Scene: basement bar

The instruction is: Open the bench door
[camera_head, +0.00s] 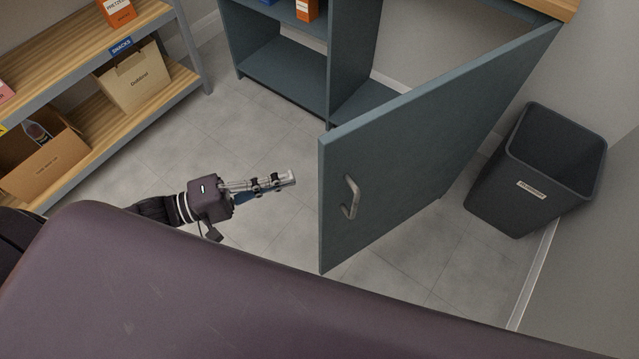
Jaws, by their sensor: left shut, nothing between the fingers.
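The bench door (415,150) is a blue-grey panel that stands swung well out from the bench (345,70). Its silver handle (350,197) is on the face toward me, near the free edge. The bench's right compartment shows open behind the door. My left gripper (291,179) is shut and empty, to the left of the door's free edge, and it points right. A gap shows between its fingertips and the door. My right gripper is not in view.
A dark bin (535,170) stands right of the door by the wall. A wooden shelf rack (150,92) at the left holds a paper bag (134,78) and a cardboard box (45,158). Tiled floor (270,140) is clear between rack and door.

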